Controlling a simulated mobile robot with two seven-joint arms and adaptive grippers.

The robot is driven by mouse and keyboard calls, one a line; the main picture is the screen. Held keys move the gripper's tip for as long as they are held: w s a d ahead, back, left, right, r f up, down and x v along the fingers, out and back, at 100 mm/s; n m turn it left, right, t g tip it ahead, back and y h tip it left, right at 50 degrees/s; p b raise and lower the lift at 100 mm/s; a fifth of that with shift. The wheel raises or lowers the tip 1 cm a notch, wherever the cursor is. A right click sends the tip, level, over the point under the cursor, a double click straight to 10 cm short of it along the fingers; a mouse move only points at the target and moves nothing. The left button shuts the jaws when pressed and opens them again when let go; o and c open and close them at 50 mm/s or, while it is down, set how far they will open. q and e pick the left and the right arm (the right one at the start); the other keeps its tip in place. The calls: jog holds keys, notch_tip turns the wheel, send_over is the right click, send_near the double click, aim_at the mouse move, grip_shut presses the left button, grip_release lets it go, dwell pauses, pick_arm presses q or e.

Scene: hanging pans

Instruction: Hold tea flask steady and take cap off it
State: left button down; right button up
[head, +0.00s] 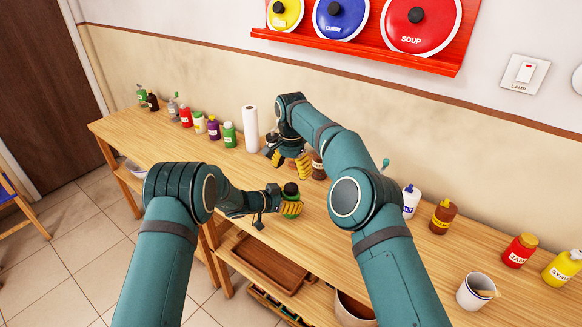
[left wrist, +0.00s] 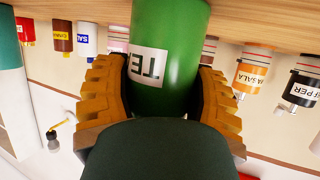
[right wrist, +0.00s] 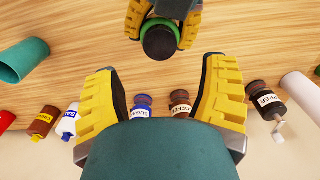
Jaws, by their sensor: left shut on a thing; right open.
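The tea flask is a green cylinder (left wrist: 185,45) with a white label, standing upright on the table in the left wrist view. Its dark cap (head: 290,188) is on top, and the right wrist view shows the cap (right wrist: 159,42) from above. My left gripper (head: 291,208) is shut around the flask body, one yellow finger on each side. My right gripper (head: 290,167) is open and empty, above the table and behind the flask. In the right wrist view the cap lies beyond the open fingertips, not between them.
A white paper roll (head: 250,129) stands behind, with several bottles to its left. To the right are a white bottle (head: 411,201), a brown bottle (head: 443,216), a red jar (head: 520,250) and a white cup (head: 475,292). A red rack (head: 360,40) with pan lids hangs on the wall.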

aim_at(291, 187)
notch_tip(291, 187, down, 7)
jog(key=shift+f, duration=0.15)
dwell(0.4)
grip_shut()
jog(key=shift+n, duration=1.6)
grip_release()
